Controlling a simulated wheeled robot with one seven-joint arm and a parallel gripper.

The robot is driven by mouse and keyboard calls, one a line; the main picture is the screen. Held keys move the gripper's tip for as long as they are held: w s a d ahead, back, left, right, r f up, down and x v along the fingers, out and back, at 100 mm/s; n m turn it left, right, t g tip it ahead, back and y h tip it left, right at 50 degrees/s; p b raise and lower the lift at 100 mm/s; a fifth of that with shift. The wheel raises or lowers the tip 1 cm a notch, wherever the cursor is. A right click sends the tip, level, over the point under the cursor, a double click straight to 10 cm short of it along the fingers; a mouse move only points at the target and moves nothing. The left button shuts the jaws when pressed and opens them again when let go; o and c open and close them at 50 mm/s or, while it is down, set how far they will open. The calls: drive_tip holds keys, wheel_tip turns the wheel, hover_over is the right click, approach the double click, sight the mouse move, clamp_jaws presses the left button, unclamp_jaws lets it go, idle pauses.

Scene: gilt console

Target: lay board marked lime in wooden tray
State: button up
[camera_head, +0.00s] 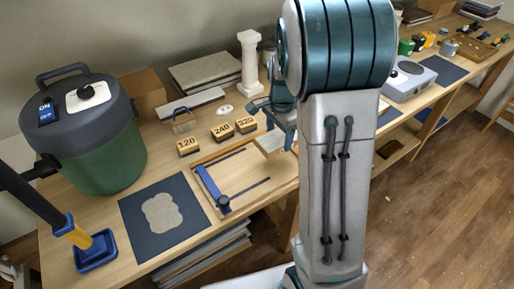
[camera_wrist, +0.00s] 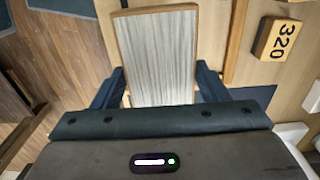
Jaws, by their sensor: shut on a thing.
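My gripper (camera_wrist: 160,88) is shut on a flat board (camera_wrist: 158,48) with a grey streaked face and a tan wood edge, one finger at each long side. No lime mark is readable on it. In the head view my gripper (camera_head: 280,122) points down at the bench, partly hidden by my arm, with the pale board (camera_head: 271,142) under it. The board is at the back right corner of a shallow wooden tray (camera_head: 249,191) with dark slots and a blue bar (camera_head: 209,186). I cannot tell whether the board touches the tray.
Blocks marked 120 (camera_head: 188,147), 240 (camera_head: 222,132) and 320 (camera_head: 246,125) stand behind the tray. A dark mat (camera_head: 139,225) with a pale patch lies left of it. A green vacuum (camera_head: 97,150) stands at the left. A white column (camera_head: 249,62) stands behind.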

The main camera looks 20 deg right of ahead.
sight(259, 140)
drive_tip(key=a+f, duration=0.1)
drive_tip(key=w+a+f, duration=0.1)
drive_tip(key=a, duration=0.1)
drive_tip(key=w+a+f, duration=0.1)
drive_tip(key=a, duration=0.1)
drive_tip(key=shift+w+a+f+p, duration=0.1)
drive_tip(key=shift+f+p, duration=0.05)
drive_tip(key=shift+p, duration=0.25)
drive_tip(key=shift+a+f, duration=0.1)
drive_tip(key=shift+f, duration=2)
drive_tip(key=shift+f, duration=0.25)
drive_tip(key=o, duration=1)
drive_tip(key=shift+r, duration=0.1)
drive_tip(key=shift+r, duration=0.15)
